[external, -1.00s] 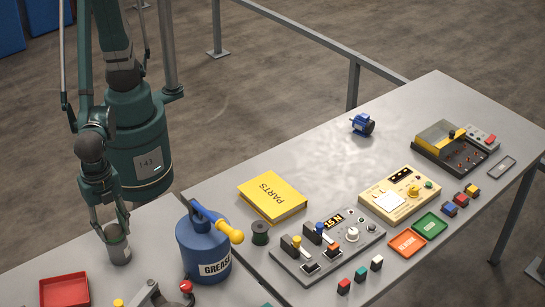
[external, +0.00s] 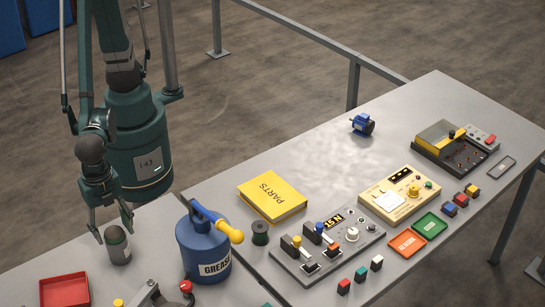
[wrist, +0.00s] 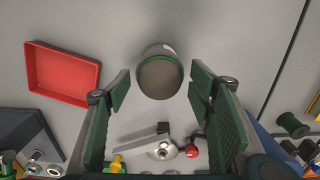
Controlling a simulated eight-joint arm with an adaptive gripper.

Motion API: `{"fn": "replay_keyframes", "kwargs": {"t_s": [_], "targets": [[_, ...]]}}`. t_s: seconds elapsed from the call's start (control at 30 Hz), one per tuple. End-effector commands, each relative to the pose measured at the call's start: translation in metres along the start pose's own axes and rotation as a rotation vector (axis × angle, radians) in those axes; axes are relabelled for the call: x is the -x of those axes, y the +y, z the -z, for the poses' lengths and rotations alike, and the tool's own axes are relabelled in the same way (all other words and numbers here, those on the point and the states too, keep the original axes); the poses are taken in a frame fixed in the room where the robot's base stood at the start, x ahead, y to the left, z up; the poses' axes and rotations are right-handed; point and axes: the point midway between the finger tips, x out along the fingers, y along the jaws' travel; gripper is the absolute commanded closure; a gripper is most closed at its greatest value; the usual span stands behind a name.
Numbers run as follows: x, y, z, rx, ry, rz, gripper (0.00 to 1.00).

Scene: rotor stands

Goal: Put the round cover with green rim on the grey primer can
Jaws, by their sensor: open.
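The grey primer can (external: 119,252) stands upright on the near table, left of the blue grease can. The round cover with green rim (external: 116,233) sits on top of it. In the wrist view the cover (wrist: 160,77) looks level and centred, with its green rim around a grey-brown disc. A little of the can's side (wrist: 158,49) shows beyond it. My gripper (external: 113,226) is open and empty just above the cover. In the wrist view its fingers (wrist: 157,92) are spread to either side, with gaps between them and the cover.
A red tray (external: 64,290) lies left of the can. The blue grease can (external: 204,250) with a yellow nozzle stands close on the right. A grey metal device (wrist: 160,148) with a red knob is nearby. Bare table surrounds the primer can.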

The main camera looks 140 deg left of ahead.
Motion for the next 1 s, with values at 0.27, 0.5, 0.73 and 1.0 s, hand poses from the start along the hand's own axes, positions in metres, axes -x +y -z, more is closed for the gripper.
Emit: {"fn": "replay_keyframes", "kwargs": {"t_s": [0.27, 0.5, 0.73, 1.0], "targets": [[0.005, 0.0, 0.0, 0.0, 0.0, 0.0, 0.47], [0.021, 0.0, 0.0, 0.0, 0.0, 0.0, 0.47], [0.045, 0.0, 0.0, 0.0, 0.0, 0.0, 0.47], [0.077, 0.0, 0.0, 0.0, 0.0, 0.0, 0.47]]}}
